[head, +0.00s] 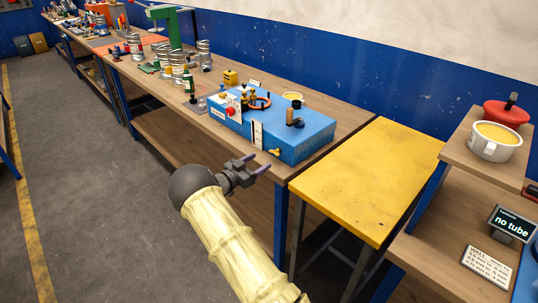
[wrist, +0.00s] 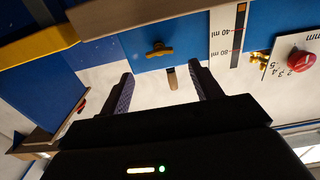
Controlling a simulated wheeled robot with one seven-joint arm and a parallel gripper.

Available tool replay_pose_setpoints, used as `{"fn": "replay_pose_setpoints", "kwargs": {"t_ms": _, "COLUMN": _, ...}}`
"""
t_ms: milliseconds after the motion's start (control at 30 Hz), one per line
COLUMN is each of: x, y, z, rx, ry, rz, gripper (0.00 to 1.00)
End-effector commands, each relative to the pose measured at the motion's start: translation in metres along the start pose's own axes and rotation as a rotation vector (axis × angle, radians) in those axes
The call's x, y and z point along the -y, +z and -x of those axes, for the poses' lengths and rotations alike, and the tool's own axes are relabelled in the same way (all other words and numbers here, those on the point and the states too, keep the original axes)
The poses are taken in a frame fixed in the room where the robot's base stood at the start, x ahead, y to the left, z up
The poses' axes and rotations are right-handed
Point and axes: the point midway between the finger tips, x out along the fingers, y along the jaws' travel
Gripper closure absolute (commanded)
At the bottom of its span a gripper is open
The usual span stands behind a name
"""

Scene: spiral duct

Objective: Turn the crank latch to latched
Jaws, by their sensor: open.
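A blue box (head: 300,141) stands on the wooden bench. A small brass wing-shaped handle (head: 275,152) sits on its front face, low and toward the right. The wrist view shows this handle (wrist: 160,49) roughly level, beyond and between my fingers. It may be the crank latch; I cannot tell for sure, nor whether it is latched. A tan upright post (head: 290,117) stands on the box top, and its end (wrist: 172,78) shows in the wrist view. My gripper (head: 256,164) is open and empty in front of the box, apart from it. Its fingers (wrist: 163,77) are spread in the wrist view.
A red knob (wrist: 301,61) on a numbered plate and a scale strip (wrist: 239,35) are on the box front. A yellow table (head: 350,180) adjoins the bench on the right. Cans and a bottle (head: 188,82) stand left of the box. The floor is clear at left.

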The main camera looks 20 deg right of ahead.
Motion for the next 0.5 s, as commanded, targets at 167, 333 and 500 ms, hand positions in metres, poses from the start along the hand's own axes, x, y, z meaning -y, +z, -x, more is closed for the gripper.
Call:
{"fn": "replay_pose_setpoints", "kwargs": {"t_ms": 167, "x": -0.001, "y": -0.001, "z": -0.033, "rx": -0.001, "ry": 0.003, "rz": 0.001, "gripper": 0.36}}
{"fn": "replay_pose_setpoints", "kwargs": {"t_ms": 333, "x": -0.001, "y": -0.001, "z": -0.054, "rx": -0.001, "ry": 0.002, "rz": -0.001, "gripper": 0.36}}
{"fn": "replay_pose_setpoints", "kwargs": {"t_ms": 500, "x": 0.0, "y": 0.0, "z": -0.061, "rx": 0.0, "ry": 0.0, "rz": 0.0, "gripper": 0.36}}
